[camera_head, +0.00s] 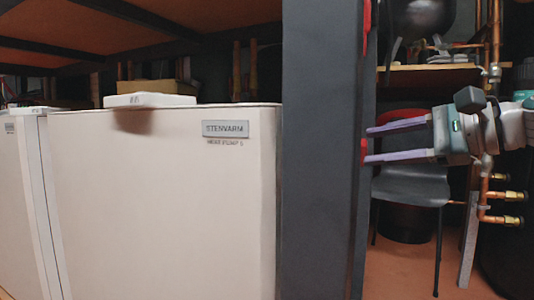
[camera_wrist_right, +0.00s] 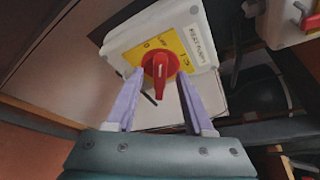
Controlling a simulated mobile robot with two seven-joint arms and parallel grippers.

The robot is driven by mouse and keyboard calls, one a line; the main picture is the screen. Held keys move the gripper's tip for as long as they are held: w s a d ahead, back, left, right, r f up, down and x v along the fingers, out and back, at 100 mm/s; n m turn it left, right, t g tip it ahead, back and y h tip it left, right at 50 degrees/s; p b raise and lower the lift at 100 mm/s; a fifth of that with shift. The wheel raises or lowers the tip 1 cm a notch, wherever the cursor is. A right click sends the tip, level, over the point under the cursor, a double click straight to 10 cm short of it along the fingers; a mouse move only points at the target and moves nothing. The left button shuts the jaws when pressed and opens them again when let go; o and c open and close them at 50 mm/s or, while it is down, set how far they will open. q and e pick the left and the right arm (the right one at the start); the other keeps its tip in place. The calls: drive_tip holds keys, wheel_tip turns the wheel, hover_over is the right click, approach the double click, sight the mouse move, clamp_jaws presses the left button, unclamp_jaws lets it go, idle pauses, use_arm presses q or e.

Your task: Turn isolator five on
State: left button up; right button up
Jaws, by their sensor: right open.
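In the right wrist view, a white isolator box (camera_wrist_right: 193,22) carries a yellow plate (camera_wrist_right: 132,54) with a red rotary knob (camera_wrist_right: 160,69). Small marks and a label show on it, but I cannot read its number. My right gripper (camera_wrist_right: 160,78) is open, with its two lilac fingers on either side of the knob. I cannot tell whether they touch it. In the head view, my right gripper (camera_head: 367,146) reaches in from the right, its fingertips at the dark post's side. A sliver of red (camera_head: 363,151) shows between them; the box is hidden. My left gripper is out of view.
The dark post (camera_head: 325,150) stands beside a white STENVARM heat pump (camera_head: 165,200). Another isolator with a red knob (camera_wrist_right: 312,22) sits at the wrist view's upper right. A grey chair (camera_head: 410,187) and copper pipes (camera_head: 484,205) are near my right arm.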

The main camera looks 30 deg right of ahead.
drive_tip(key=shift+w+a, duration=0.15)
drive_tip(key=shift+w, duration=0.35)
drive_tip(key=shift+f, duration=0.1)
drive_tip(key=shift+c, duration=0.2)
clamp_jaws()
